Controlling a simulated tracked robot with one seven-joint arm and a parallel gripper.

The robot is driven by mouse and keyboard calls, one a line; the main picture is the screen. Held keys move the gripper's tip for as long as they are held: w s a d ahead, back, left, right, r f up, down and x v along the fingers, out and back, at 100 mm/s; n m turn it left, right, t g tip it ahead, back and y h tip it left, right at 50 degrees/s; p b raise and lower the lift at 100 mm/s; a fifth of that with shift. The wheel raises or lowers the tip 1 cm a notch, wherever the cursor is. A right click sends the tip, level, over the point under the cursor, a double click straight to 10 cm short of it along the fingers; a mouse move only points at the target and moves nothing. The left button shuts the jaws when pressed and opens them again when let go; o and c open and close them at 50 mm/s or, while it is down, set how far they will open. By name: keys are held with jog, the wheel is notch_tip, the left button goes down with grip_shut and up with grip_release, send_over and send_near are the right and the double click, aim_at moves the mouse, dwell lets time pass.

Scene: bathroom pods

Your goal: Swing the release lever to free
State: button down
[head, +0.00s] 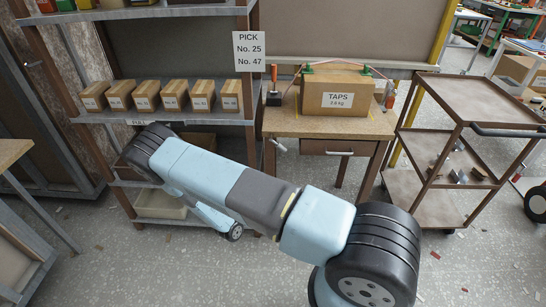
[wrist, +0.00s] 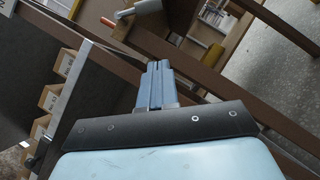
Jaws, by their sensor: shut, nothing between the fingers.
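A small pale grey lever (head: 279,146) sits at the left front edge of the wooden workbench (head: 290,124), beside its drawer; I take it for the release lever. In the wrist view a pale lever-like part (wrist: 124,14) shows near the top, beyond my fingertips; I cannot tell for sure that it is the same one. My gripper (wrist: 157,68) is shut and empty, its blue-grey fingers together and apart from that part.
A carton marked TAPS (head: 338,97) stands on the bench above a drawer (head: 338,148). A shelf rack (head: 190,117) with several small cartons is at left. A brown trolley (head: 487,105) stands at right. Open floor (head: 480,260) lies at front right.

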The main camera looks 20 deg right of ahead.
aim_at(279, 146)
jog(key=w+d+r+n, duration=0.1)
jog(key=w+d+r, duration=0.4)
jog(key=d, duration=0.4)
jog(key=shift+w+d+r+t, duration=0.15)
jog(key=shift+w+r+t, duration=0.1)
jog(key=shift+r+t, duration=0.2)
jog(key=shift+r, duration=0.1)
jog(key=shift+s+d+r+n+t+y, duration=0.2)
jog(key=shift+d+n+t, duration=0.25)
jog(key=shift+n, duration=0.35)
jog(key=shift+d+r+n+t+y, duration=0.1)
jog(key=shift+d+r+n+t, duration=0.35)
jog(key=shift+n, duration=0.35)
jog(key=shift+a+f, duration=0.1)
jog(key=shift+f, duration=0.15)
